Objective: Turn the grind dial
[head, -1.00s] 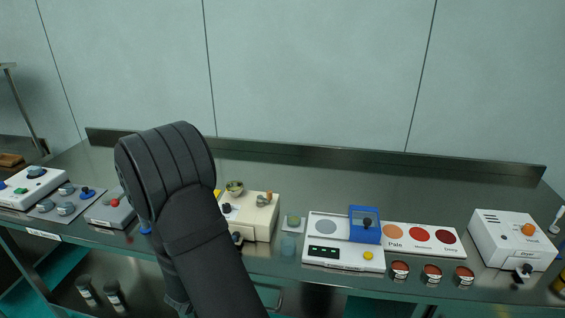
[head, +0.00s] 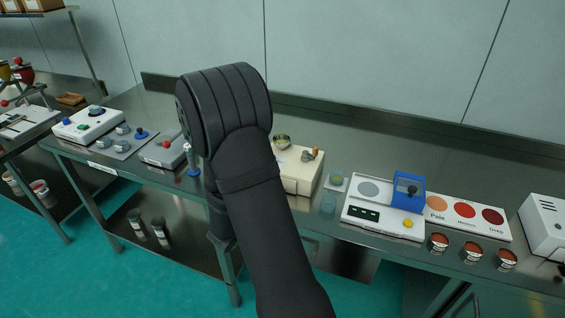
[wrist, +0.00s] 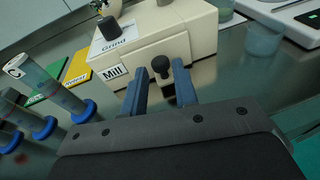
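The cream mill (wrist: 190,25), labelled "Mill", fills the top of the wrist view. It also shows in the head view (head: 302,176), partly behind my arm. The grind dial (wrist: 109,28) is a dark round knob on the mill's sloped face, just above the "Grind" label. My gripper (wrist: 159,68) is open, with its two blue-grey fingers apart and pointing at the mill's front. A small black knob (wrist: 160,65) on the mill's drawer front appears between the fingertips; contact cannot be told. The dial is up and left of the fingers. The head view hides the gripper behind my arm.
Blue-based clear tubes (wrist: 60,90) stand left of the mill, near yellow (wrist: 77,67) and green pads. A scale with a blue guard (head: 408,190) stands right of the mill. A small clear cup (head: 328,205) is between them, near the bench front.

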